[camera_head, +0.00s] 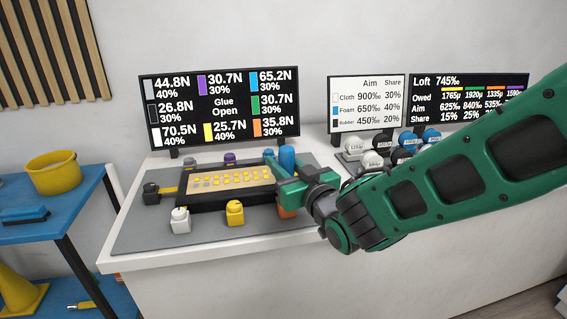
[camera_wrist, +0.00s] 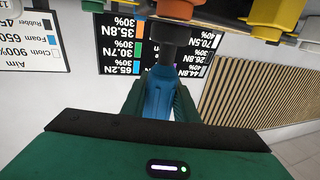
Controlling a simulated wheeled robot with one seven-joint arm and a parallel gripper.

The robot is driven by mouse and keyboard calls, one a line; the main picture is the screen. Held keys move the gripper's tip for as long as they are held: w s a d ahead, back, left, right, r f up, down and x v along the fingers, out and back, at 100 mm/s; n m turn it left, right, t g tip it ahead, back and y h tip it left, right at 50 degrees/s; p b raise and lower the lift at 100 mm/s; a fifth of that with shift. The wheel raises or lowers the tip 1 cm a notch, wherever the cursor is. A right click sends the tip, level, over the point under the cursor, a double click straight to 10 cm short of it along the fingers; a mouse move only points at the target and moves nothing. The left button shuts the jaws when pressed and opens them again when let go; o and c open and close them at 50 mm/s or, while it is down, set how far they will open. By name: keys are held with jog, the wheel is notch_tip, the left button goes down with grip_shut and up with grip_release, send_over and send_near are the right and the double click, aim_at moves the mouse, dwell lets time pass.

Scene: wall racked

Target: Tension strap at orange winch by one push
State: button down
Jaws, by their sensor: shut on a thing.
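The orange winch (camera_head: 286,212) is at the right front of the black frame (camera_head: 205,202), partly hidden under my gripper. It shows at the top of the upside-down wrist view (camera_wrist: 176,8). My gripper (camera_head: 287,178) is shut on a blue handle (camera_head: 287,156), which shows between the green fingers in the wrist view (camera_wrist: 158,95). A dark end (camera_wrist: 170,40) runs from the handle towards the orange winch; I cannot tell whether they touch. The left screen (camera_head: 220,95) reads 35.8N, 30% by the orange mark. The strap at the orange winch is hidden.
White (camera_head: 180,219), yellow (camera_head: 235,212), black (camera_head: 151,193) and purple (camera_head: 229,158) winches surround the frame on a grey mat (camera_head: 140,230). Several weights (camera_head: 375,160) stand right, before two more screens. A blue side table (camera_head: 40,232) holds a yellow bowl (camera_head: 54,173).

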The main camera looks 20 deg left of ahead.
aim_at(281, 146)
jog(key=shift+f, duration=0.3)
dwell(0.4)
jog(key=shift+r, duration=2.5)
